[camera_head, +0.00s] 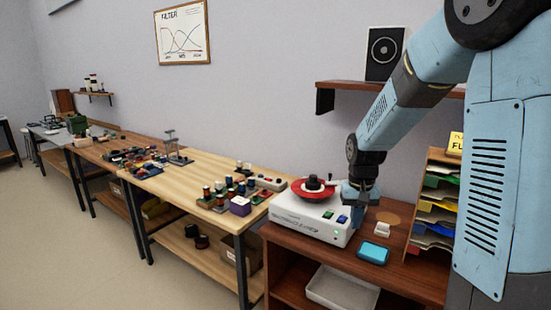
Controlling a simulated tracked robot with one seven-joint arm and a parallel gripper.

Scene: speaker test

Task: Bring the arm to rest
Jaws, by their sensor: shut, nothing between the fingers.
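My arm comes in from the upper right and bends down at a dark wrist joint. My gripper (357,203) points down just beside the right side of a white machine (310,222) with a red disc (316,191) and a black knob on top. The gripper is shut and small in the view; nothing shows between its fingers. I cannot tell whether it touches the machine. Green and blue buttons show on the machine's top near the gripper.
A blue box (373,252) and a small white object (382,229) lie on the dark wooden cabinet (410,276). A rack of coloured folders (436,205) stands at right. A shelf with a speaker (384,53) hangs above. Long workbenches with small parts (230,190) run left; the floor at lower left is clear.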

